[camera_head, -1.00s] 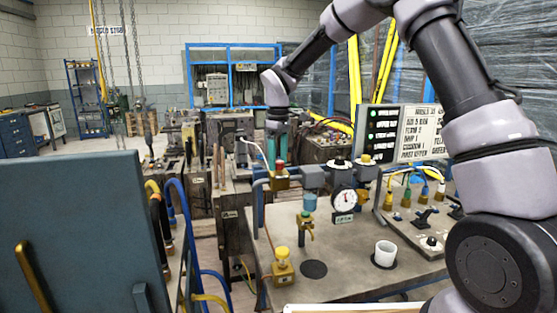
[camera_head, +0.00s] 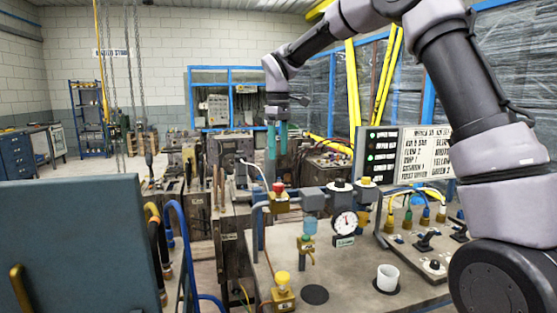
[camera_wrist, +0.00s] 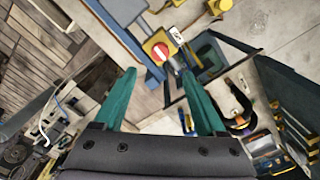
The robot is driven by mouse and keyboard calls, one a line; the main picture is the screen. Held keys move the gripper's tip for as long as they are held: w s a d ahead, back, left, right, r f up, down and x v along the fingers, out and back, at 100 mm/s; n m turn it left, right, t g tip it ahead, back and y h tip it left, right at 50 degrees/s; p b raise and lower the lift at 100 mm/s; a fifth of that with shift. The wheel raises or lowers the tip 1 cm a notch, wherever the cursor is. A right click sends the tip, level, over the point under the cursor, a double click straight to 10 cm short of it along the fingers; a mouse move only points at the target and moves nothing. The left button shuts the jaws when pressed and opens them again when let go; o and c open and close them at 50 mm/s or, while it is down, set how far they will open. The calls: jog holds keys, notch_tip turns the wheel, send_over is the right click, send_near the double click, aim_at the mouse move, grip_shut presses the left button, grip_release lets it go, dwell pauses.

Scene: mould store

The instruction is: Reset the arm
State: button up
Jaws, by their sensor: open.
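My gripper (camera_head: 277,142) hangs from my raised arm in the head view, fingers pointing down, above and behind the workbench. Its two teal fingers stand apart with nothing between them. In the wrist view the open fingers (camera_wrist: 163,100) frame a red and yellow knob (camera_wrist: 160,52), which lies beyond them and untouched.
The workbench (camera_head: 345,300) carries a white cup (camera_head: 387,277), a dial gauge (camera_head: 344,223), a yellow-topped valve (camera_head: 283,290) and a red-topped button box (camera_head: 279,196). A lettered board (camera_head: 412,155) stands at its back right. A dark panel (camera_head: 75,240) fills the lower left.

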jog(key=shift+r, duration=0.15)
jog(key=s+d+r+m+t+y, duration=0.1)
jog(key=s+d+r+m+t, duration=0.1)
jog(key=s+d+r+m, duration=0.45)
jog(key=s+d+r+m+t, duration=0.1)
jog(key=s+d+r, duration=0.3)
jog(key=d, duration=0.5)
jog(key=s+d+f+m+t, duration=0.1)
jog(key=s+d+m, duration=0.3)
jog(key=s, duration=0.4)
jog(key=s+d+f+m+t+y, duration=0.1)
jog(key=s+d+m+t, duration=0.2)
jog(key=s+d+m, duration=0.2)
jog(key=s+d, duration=0.2)
jog(key=s, duration=0.1)
jog(key=shift+f, duration=0.3)
